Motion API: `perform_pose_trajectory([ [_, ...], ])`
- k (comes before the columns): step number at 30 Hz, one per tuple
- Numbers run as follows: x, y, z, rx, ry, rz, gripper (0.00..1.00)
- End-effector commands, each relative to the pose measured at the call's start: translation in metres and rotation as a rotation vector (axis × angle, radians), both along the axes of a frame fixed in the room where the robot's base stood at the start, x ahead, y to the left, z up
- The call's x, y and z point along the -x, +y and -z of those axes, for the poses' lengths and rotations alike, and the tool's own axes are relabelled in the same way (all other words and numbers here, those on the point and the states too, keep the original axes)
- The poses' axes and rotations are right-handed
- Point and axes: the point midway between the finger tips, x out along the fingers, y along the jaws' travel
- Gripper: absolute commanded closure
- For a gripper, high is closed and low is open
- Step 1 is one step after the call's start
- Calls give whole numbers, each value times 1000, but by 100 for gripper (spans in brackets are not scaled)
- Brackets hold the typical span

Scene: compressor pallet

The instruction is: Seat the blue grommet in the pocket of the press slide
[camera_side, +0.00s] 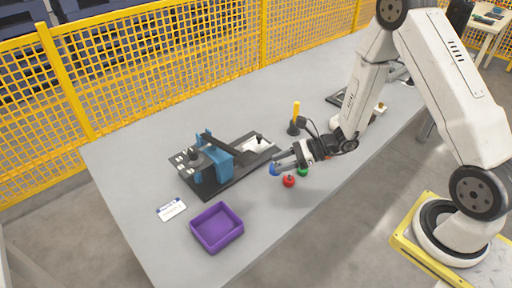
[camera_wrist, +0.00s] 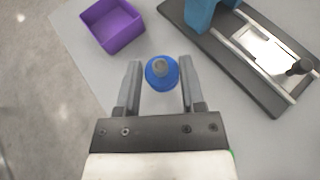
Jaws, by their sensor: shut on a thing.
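The blue grommet (camera_side: 273,170) is between the fingertips of my gripper (camera_side: 280,163), which is shut on it. In the wrist view the blue grommet (camera_wrist: 162,73), with a grey top, sits between the two finger ends of my gripper (camera_wrist: 161,80). The press (camera_side: 212,165) has a blue frame on a dark base, left of my gripper in the side view. Its slide (camera_side: 258,143), a pale plate with a black knob, also shows at the upper right of the wrist view (camera_wrist: 262,50). I cannot make out the pocket clearly.
A red grommet (camera_side: 289,181) and a green one (camera_side: 303,171) are close to my gripper. A purple bin (camera_side: 222,240) and a label card (camera_side: 171,209) lie nearer the table's front left. A yellow-handled item (camera_side: 296,112) stands behind. Yellow mesh fencing (camera_side: 170,45) borders the table.

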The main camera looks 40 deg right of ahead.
Motion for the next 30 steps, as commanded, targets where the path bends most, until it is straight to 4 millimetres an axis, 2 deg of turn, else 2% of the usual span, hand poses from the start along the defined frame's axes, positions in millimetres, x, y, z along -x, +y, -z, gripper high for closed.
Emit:
perform_pose_trajectory([
  [14,-5,-2,-5,-1,-2,0,100],
  [24,-38,-22,-42,-1,-5,-4,100],
  [30,-45,-27,-52,0,0,-3,100],
])
